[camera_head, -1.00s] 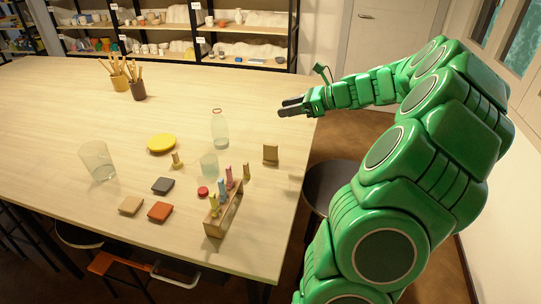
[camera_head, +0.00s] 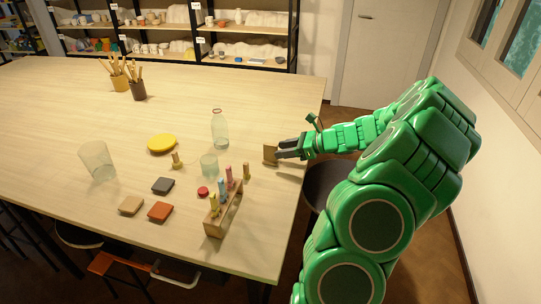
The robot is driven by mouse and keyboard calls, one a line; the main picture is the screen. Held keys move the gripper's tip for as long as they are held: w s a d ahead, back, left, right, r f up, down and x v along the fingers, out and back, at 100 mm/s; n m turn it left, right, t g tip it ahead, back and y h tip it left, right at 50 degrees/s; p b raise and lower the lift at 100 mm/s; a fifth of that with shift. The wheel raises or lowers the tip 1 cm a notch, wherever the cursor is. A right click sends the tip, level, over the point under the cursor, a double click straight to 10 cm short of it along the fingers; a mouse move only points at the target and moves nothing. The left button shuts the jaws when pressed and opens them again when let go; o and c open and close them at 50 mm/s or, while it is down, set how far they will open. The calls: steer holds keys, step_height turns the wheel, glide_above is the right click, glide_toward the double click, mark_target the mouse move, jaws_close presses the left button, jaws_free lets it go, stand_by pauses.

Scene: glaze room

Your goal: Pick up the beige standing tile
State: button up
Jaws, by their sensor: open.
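The beige standing tile (camera_head: 269,154) stands upright on the table near its right edge. My gripper (camera_head: 279,150) has come in from the right at the tile's height. Its dark fingers are open, with their tips at the tile's right side, and they cover part of it. Whether the fingers touch the tile or straddle it cannot be told from this view. A second beige tile (camera_head: 131,205) lies flat at the front left, beside a dark grey tile (camera_head: 163,186) and an orange-red tile (camera_head: 160,212).
A wooden rack (camera_head: 219,218) with coloured pegs stands left of and nearer than the standing tile. A clear bottle (camera_head: 220,130) and a small glass (camera_head: 209,166) stand to its left. The table's right edge is close to the tile. The back of the table is mostly clear.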

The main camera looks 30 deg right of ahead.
mark_target(266, 159)
steer(key=shift+r+x, duration=0.15)
steer(key=shift+x, duration=1.65)
steer(key=shift+r+x, duration=0.15)
steer(key=shift+x, duration=1.6)
steer(key=shift+w, duration=0.2)
jaws_close()
